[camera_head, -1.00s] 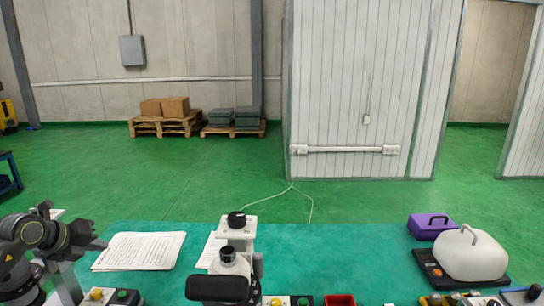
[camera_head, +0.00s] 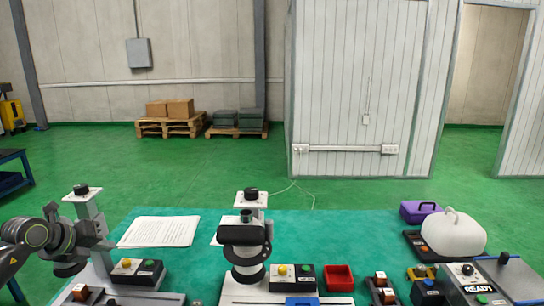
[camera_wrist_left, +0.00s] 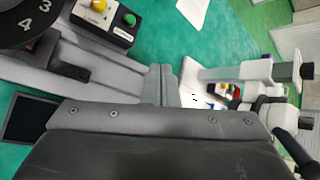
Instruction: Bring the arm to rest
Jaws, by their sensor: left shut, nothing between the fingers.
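My left arm comes in from the left in the head view, and my left gripper (camera_head: 104,243) is in front of the left machine's column (camera_head: 87,208), above the bench. In the left wrist view the grey fingers of my left gripper (camera_wrist_left: 161,84) are together with nothing between them. A control box with yellow and green buttons (camera_wrist_left: 105,18) lies beyond the fingers; it also shows in the head view (camera_head: 137,271). I cannot tell whether the gripper touches the column. My right gripper is not in view.
The green bench top (camera_head: 310,225) holds papers (camera_head: 160,231), a middle machine (camera_head: 246,255), a red tray (camera_head: 339,278), a purple box (camera_head: 420,210) and a white domed cover (camera_head: 455,235). Clear bench lies behind the red tray.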

